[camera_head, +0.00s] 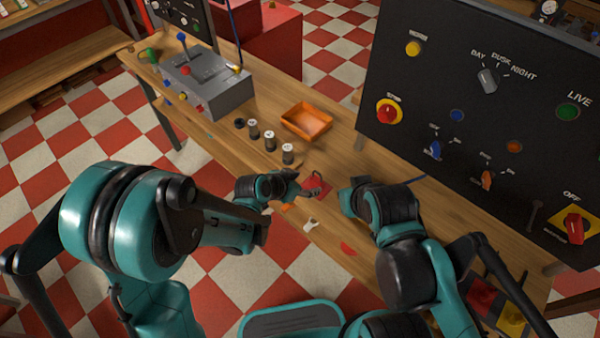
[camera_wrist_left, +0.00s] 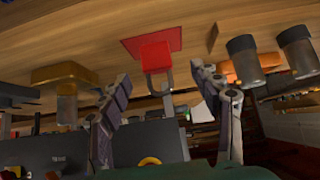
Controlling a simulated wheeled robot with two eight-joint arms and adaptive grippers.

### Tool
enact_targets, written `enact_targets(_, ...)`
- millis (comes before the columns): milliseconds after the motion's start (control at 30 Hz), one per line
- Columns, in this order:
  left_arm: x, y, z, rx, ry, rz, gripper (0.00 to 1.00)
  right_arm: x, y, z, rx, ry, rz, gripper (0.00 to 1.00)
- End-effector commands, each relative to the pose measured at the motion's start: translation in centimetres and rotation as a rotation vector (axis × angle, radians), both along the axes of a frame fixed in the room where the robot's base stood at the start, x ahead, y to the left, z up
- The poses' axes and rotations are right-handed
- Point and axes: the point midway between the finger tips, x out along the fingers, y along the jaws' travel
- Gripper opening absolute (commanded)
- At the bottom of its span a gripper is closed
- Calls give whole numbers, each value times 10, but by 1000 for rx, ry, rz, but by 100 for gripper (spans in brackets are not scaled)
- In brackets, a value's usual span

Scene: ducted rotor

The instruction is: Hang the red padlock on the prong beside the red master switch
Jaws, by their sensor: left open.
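The red padlock (camera_head: 319,184) lies on a small red square near the front edge of the wooden bench. In the left wrist view the padlock (camera_wrist_left: 158,52) shows its grey shackle pointing toward my left gripper (camera_wrist_left: 163,88). The two fingers are open, on either side of the shackle, and hold nothing. In the head view my left gripper (camera_head: 304,188) is just left of the padlock. My right gripper (camera_head: 346,202) is to its right, its fingers mostly hidden. The red master switch (camera_head: 574,228) is on a yellow plate on the black panel. A dark prong (camera_head: 534,215) is left of it.
Several dark cylinders (camera_head: 270,143) and an orange tray (camera_head: 306,122) stand behind the padlock. A grey switch box (camera_head: 207,85) is at the back left. A white tag (camera_head: 311,225) and a red piece (camera_head: 347,248) lie along the bench's front. The black panel (camera_head: 450,100) rises at the right.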

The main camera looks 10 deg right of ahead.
Motion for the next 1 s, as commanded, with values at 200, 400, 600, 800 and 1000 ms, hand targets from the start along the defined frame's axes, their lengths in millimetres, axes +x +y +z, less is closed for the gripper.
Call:
enact_targets(200, 10, -14, -17, 1, 1, 0, 64, 0, 0, -10, 0, 0, 0, 0)
enact_targets(400, 22, -34, -32, 1, 1, 0, 64, 0, 0, -22, 0, 0, 0, 0)
enact_targets(600, 32, -45, -45, 1, 1, 3, 64, 0, 0, -28, 0, 0, 0, 0)
enact_targets(800, 32, -45, -44, 1, 1, 3, 56, 0, 0, -27, 0, 0, 0, 0)
enact_targets(1000, 31, -44, -44, 1, 1, 3, 7, 0, 0, -27, 0, 0, 0, 0)
